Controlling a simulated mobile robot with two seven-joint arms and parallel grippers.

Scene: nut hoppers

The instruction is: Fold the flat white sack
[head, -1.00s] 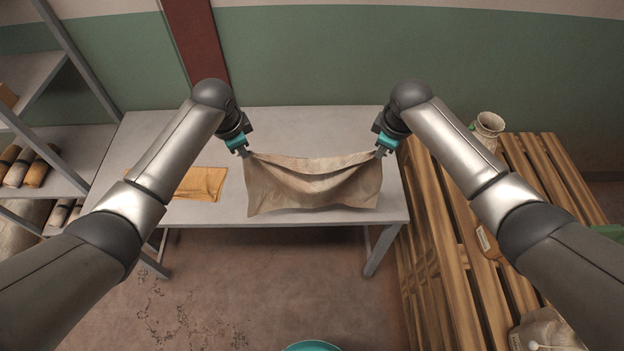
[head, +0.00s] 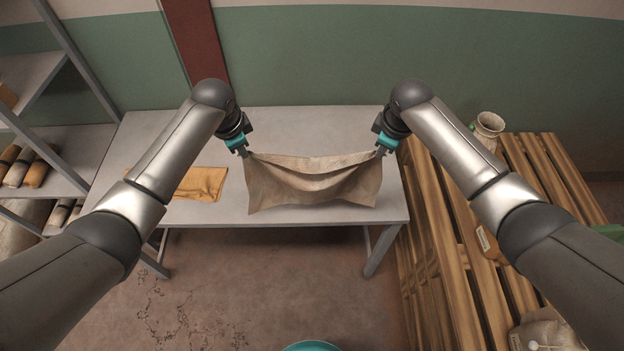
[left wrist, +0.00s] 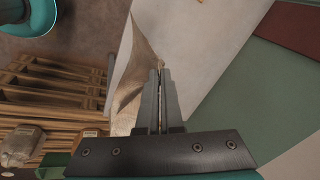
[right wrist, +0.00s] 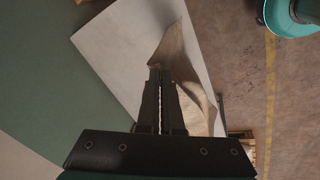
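The white sack (head: 310,187) looks pale beige and hangs between my two grippers over the table, its upper edge sagging in the middle and its lower part draping toward the front of the table. My left gripper (head: 244,152) is shut on its upper left corner. My right gripper (head: 381,152) is shut on its upper right corner. The sack also shows beyond the fingers in the left wrist view (left wrist: 133,87) and in the right wrist view (right wrist: 172,50). Whether its lower edge touches the table is hard to tell.
The grey table (head: 290,120) is bare behind the sack. A folded orange-tan cloth (head: 203,184) lies on its left part. A shelf (head: 50,160) with rolls stands at the left. Wooden pallets (head: 450,230) with a pale open sack (head: 488,127) stand at the right.

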